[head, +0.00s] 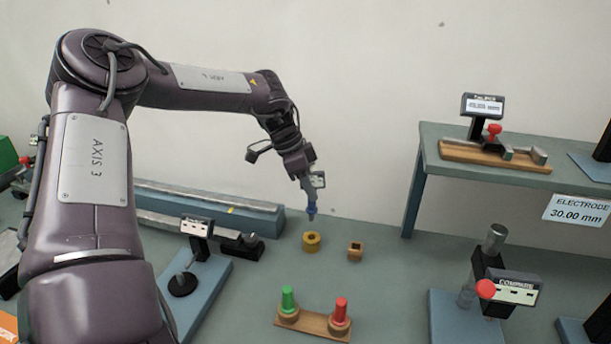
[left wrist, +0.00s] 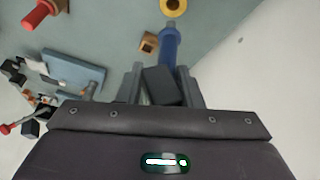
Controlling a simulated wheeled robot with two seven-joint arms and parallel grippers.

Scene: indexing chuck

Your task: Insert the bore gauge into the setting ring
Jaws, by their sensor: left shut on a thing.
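The bore gauge (head: 312,208) has a blue body and hangs nearly upright, tip down, from my left gripper (head: 309,182). The gripper is shut on it. In the left wrist view the blue gauge (left wrist: 169,48) sticks out beyond the two grey fingers (left wrist: 160,88), with a dark block between them. The setting ring (head: 311,242) is a yellow ring with a dark hole, lying on the bench. It also shows in the left wrist view (left wrist: 173,7), cut by the top edge. The gauge tip is above the ring and looks apart from it. My right gripper is not in view.
A small square brown block with a hole (head: 355,251) sits right of the ring. A wooden stand with green and red plugs (head: 314,323) is in front. A blue-based gauge stand (head: 205,275) is at left, a comparator (head: 512,287) at right, and a raised shelf (head: 500,165) behind it.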

